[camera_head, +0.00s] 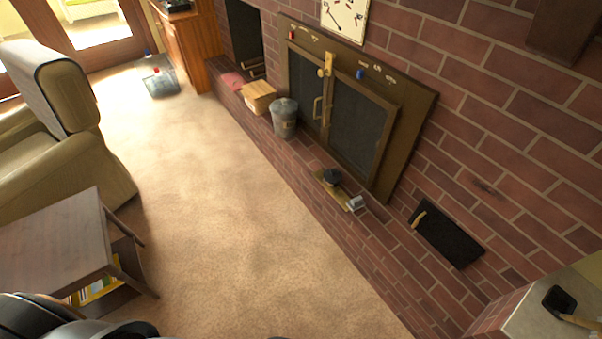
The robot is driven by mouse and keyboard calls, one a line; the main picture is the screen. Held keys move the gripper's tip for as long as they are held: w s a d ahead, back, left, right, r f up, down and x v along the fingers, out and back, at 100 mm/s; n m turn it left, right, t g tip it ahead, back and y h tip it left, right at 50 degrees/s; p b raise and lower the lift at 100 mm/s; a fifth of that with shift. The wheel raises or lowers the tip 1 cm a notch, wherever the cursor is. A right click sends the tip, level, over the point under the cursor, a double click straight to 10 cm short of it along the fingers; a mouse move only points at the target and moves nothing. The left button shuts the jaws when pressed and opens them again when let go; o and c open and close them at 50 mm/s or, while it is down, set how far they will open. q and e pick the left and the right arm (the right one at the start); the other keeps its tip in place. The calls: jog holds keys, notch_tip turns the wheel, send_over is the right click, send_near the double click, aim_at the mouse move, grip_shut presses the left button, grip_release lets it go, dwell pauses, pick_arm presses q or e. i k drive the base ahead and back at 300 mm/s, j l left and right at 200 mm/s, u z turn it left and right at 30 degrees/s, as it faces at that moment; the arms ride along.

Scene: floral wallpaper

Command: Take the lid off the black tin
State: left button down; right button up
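A small dark round thing (332,177), perhaps the black tin, sits on the brick hearth in front of the fireplace. It is too small to tell whether a lid is on it. A small pale grey item (355,203) stands beside it. Neither of my grippers can be made out. Only dark, rounded parts of my own body show at the lower left edge.
A grey lidded bucket (284,121) and a cardboard box (259,97) stand along the hearth (385,236). A wooden side table (60,240) and an armchair (70,140) are at left. The carpet (230,210) between is clear.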

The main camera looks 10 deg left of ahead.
aim_at(331, 175)
jog(key=z, duration=0.6)
jog(key=i+j+z, duration=0.1)
jog(key=j+z, duration=0.3)
jog(key=i+j+z, duration=0.1)
jog(key=j+z, duration=0.75)
